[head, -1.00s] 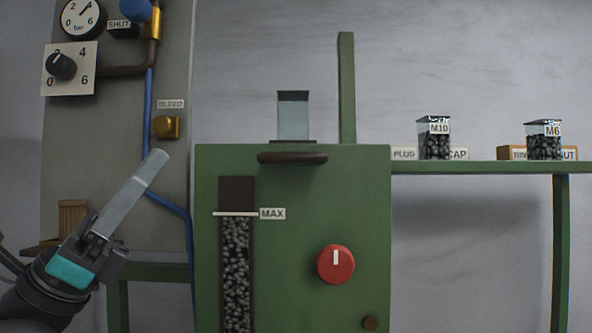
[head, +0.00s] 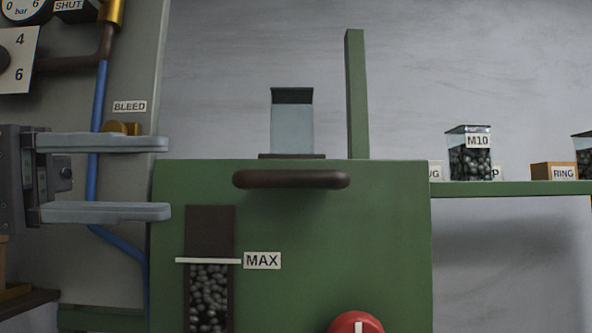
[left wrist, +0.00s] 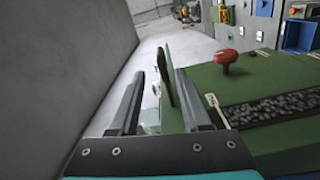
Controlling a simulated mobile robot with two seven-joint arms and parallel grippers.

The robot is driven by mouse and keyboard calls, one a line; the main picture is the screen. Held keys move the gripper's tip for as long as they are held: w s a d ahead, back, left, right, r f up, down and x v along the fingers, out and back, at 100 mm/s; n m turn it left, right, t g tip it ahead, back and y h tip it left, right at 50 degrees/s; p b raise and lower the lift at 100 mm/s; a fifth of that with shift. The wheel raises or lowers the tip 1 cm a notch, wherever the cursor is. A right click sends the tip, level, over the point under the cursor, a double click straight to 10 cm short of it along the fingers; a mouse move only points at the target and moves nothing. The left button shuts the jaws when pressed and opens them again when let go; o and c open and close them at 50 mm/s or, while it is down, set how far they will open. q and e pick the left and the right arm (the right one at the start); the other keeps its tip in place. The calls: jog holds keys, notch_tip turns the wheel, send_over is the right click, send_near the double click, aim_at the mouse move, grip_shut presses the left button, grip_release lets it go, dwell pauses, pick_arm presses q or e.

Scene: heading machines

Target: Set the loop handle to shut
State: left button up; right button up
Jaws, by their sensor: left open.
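The dark brown loop handle (head: 291,179) sticks out from the top front edge of the green machine (head: 330,240), below a clear hopper (head: 292,128). It looks like a flat bar from the head; whether it is open or shut, I cannot tell. My left gripper (head: 169,178) is open and empty at the left. Its fingers point right at about the handle's height in the picture, with a gap before the handle. In the left wrist view a dark flat piece, apparently the handle (left wrist: 168,80), shows between the open fingers (left wrist: 152,75). My right gripper is out of view.
A red knob (head: 356,323) and a dark level window labelled MAX (head: 262,260) are on the machine front. A green post (head: 355,95) rises behind. The left panel carries a blue hose (head: 95,180) and a brass BLEED fitting (head: 120,128). Bins stand on the right shelf.

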aim_at(256, 176)
pick_arm(q)
jog(key=d+p, duration=0.1)
jog(key=d, duration=0.3)
jog(key=d+p, duration=0.1)
jog(key=d, duration=0.6)
jog(key=shift+d+p, duration=0.25)
jog(key=shift+p, duration=0.15)
jog(key=shift+d, duration=0.45)
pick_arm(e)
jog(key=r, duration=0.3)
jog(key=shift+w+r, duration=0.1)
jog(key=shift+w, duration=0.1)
pick_arm(q)
jog(key=c, duration=0.7)
grip_shut()
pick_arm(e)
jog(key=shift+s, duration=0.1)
pick_arm(q)
jog(key=shift+w+r, duration=0.1)
